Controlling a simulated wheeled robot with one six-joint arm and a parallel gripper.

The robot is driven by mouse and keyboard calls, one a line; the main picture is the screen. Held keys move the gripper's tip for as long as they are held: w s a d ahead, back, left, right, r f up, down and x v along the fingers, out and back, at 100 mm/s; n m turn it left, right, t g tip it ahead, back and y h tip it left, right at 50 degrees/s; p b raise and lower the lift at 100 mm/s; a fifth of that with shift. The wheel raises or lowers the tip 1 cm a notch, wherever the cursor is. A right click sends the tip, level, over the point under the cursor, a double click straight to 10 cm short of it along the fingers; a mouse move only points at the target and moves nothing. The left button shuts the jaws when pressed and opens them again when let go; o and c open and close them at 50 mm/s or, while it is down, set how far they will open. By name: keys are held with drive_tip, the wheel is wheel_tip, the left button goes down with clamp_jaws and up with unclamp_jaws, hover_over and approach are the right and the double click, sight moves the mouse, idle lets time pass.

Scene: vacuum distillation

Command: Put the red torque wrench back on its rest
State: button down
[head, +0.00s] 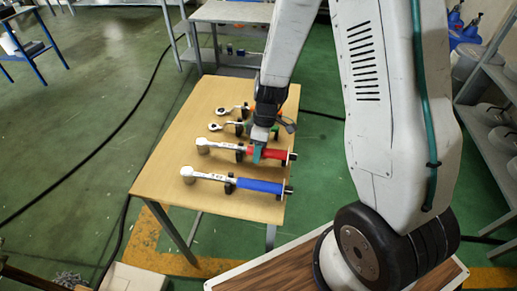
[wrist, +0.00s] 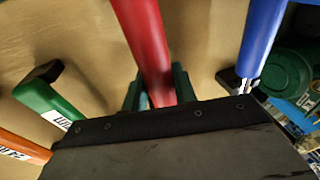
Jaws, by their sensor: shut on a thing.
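The red torque wrench (head: 270,153) lies level across the wooden table, its silver head (head: 203,146) to the left. My gripper (head: 258,153) is over it from above, shut on its red handle. In the wrist view the red handle (wrist: 146,45) runs between the teal fingers of my gripper (wrist: 155,92). Black rest posts (head: 240,152) stand by the wrench. I cannot tell whether it touches them or hangs just above. The palm hides part of the handle in the wrist view.
A blue wrench (head: 258,186) lies in front, parallel to the red one. Green (wrist: 50,105) and orange (wrist: 22,138) wrenches lie on the other side. The wooden table (head: 160,165) is bare at its left. A shelf (head: 490,130) stands at the right.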

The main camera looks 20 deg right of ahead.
drive_tip(key=c, duration=1)
unclamp_jaws()
drive_tip(key=shift+c, duration=0.2)
drive_tip(key=shift+m, duration=0.7)
drive_tip(key=v, duration=0.5)
drive_tip(key=s+v, duration=0.1)
drive_tip(key=v, duration=0.1)
drive_tip(key=shift+w+r, duration=0.1)
drive_tip(key=shift+r, duration=0.3)
drive_tip(key=s, duration=0.1)
drive_tip(key=s+r+m+g, duration=0.1)
drive_tip(key=s+m, duration=0.1)
drive_tip(key=shift+s+r, duration=0.1)
drive_tip(key=shift+r, duration=0.15)
drive_tip(key=s+d+r+m+t+h, duration=0.1)
drive_tip(key=s+r+m, duration=0.6)
drive_tip(key=s+r, duration=1.1)
wheel_tip(320, 180, up, 3)
drive_tip(key=t+h, duration=0.1)
drive_tip(key=t, duration=0.1)
drive_tip(key=shift+s+d+t+h, duration=0.25)
drive_tip(key=shift+s+t+h, duration=0.05)
drive_tip(key=shift+s, duration=0.05)
